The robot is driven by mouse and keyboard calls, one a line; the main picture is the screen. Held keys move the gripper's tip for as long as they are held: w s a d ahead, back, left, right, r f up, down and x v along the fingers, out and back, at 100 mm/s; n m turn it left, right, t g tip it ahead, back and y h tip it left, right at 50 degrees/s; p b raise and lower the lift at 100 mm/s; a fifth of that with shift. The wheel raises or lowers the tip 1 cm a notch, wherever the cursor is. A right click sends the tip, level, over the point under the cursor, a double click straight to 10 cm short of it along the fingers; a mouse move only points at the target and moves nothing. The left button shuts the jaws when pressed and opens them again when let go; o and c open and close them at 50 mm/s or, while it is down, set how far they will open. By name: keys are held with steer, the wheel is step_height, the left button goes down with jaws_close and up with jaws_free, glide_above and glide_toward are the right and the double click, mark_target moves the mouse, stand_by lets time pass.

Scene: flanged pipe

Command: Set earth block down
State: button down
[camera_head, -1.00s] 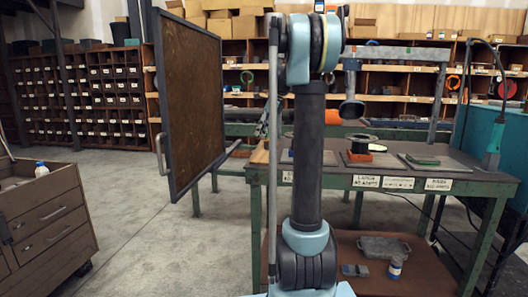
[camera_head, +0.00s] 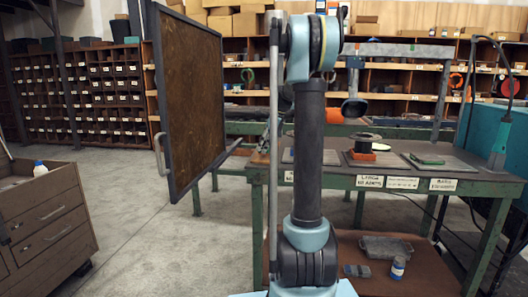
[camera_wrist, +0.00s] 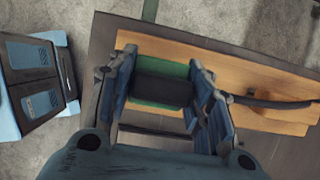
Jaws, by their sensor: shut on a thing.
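In the wrist view, my gripper (camera_wrist: 162,62) is shut on a dark block (camera_wrist: 160,92), which I take to be the earth block. The block lies crosswise between the two blue fingers. A green part (camera_wrist: 152,67) shows directly beyond it; I cannot tell whether it belongs to the block. A pale wooden board (camera_wrist: 245,88) lies beneath or behind, and I cannot tell whether the block touches it. In the head view, my arm's upright column hides much of the bench's left end. The block cannot be made out there.
The green workbench (camera_head: 470,186) has labelled plates on top. A black spool on an orange base (camera_head: 365,150) stands mid-bench, and a thin green piece (camera_head: 426,161) lies at right. A framed brown panel (camera_head: 192,95) stands at left. A drawer cabinet (camera_head: 45,222) is lower left.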

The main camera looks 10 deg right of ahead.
steer(key=shift+f, duration=0.95)
steer(key=c, duration=0.8)
jaws_free()
steer(key=v, duration=1.2)
steer(key=shift+s, duration=0.15)
